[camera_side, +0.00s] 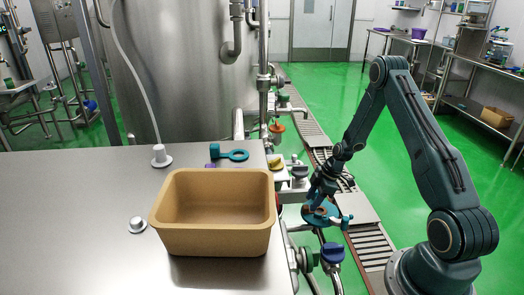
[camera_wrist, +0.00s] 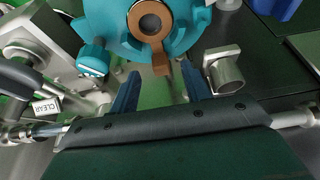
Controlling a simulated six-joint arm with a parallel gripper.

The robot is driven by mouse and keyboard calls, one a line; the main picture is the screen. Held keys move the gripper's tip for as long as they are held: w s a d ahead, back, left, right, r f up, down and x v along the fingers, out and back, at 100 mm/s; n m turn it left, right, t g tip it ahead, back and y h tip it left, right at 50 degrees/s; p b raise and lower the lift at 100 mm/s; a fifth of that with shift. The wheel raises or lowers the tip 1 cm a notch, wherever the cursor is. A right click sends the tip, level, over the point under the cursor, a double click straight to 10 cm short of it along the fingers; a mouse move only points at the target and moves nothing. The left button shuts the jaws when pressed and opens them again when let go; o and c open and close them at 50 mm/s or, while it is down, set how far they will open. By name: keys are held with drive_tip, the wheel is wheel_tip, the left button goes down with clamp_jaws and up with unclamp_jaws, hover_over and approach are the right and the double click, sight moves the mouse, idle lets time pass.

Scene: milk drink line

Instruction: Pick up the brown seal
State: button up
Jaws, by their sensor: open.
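The brown seal (camera_wrist: 160,50) is a ring with a short straight tab. In the wrist view it lies at the top middle on a teal round fitting (camera_wrist: 186,30), around a dark hole. My gripper (camera_wrist: 160,72) is open, with its two blue fingers apart. The tab points down toward the gap between the fingers, and nothing is held. In the side view my gripper (camera_side: 316,203) is low over the teal fitting (camera_side: 322,220), right of the bin. The seal is small and partly hidden there.
A tan bin (camera_side: 212,235) stands on the steel table (camera_side: 70,220), empty as far as I can see. A teal ring-shaped part (camera_side: 232,155) lies behind it. In the wrist view, a teal knob (camera_wrist: 93,58) and a metal cylinder (camera_wrist: 224,72) flank the fingers closely.

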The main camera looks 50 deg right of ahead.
sight(306, 210)
drive_tip(key=shift+x, duration=1.6)
clamp_jaws()
